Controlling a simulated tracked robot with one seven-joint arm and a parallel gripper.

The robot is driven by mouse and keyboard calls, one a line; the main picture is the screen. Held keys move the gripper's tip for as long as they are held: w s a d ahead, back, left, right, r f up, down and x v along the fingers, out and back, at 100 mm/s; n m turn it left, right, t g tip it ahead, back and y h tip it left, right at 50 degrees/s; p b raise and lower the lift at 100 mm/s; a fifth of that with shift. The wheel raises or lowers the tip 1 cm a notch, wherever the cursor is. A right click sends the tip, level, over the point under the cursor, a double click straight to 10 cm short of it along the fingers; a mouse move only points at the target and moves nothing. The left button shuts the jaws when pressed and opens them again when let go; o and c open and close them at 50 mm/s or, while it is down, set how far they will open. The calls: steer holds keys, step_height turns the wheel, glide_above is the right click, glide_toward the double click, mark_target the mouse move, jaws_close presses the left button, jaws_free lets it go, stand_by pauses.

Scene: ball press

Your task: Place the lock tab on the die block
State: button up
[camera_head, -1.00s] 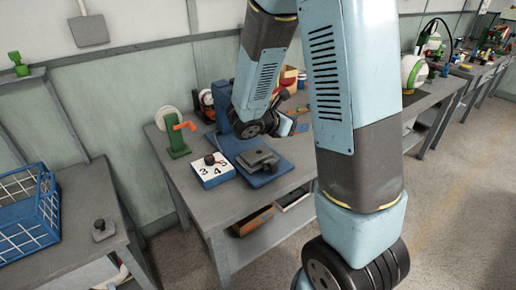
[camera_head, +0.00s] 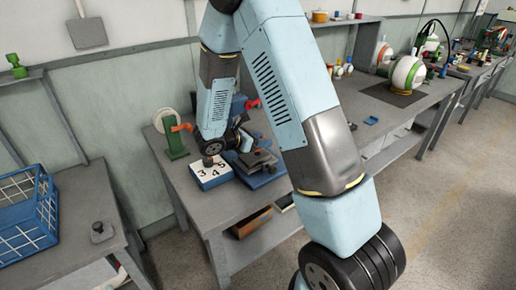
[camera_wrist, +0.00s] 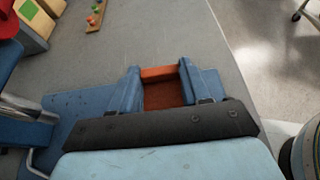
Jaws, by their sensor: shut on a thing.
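My gripper (camera_wrist: 160,70) is shut on a flat orange-red piece, seemingly the lock tab (camera_wrist: 165,93), between its two blue fingers in the wrist view. In the head view my gripper (camera_head: 244,142) is beside the press, close to the dark grey die block (camera_head: 257,160); the held piece cannot be made out there. The block sits on the blue press base (camera_head: 271,178), partly hidden by my arm. The base also shows in the wrist view (camera_wrist: 62,125). I cannot tell whether the held piece touches the block.
A white box with numbers (camera_head: 211,175) and a dark knob stands left of the block. A green stand with an orange arm (camera_head: 176,142) is behind it. A blue wire crate (camera_head: 28,215) is on the left table. The bench at right has some free room.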

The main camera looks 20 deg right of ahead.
mark_target(260, 153)
steer(key=shift+w+a+f, duration=0.15)
steer(key=shift+a+f, duration=0.05)
steer(key=shift+f, duration=1.55)
steer(key=shift+f, duration=0.3)
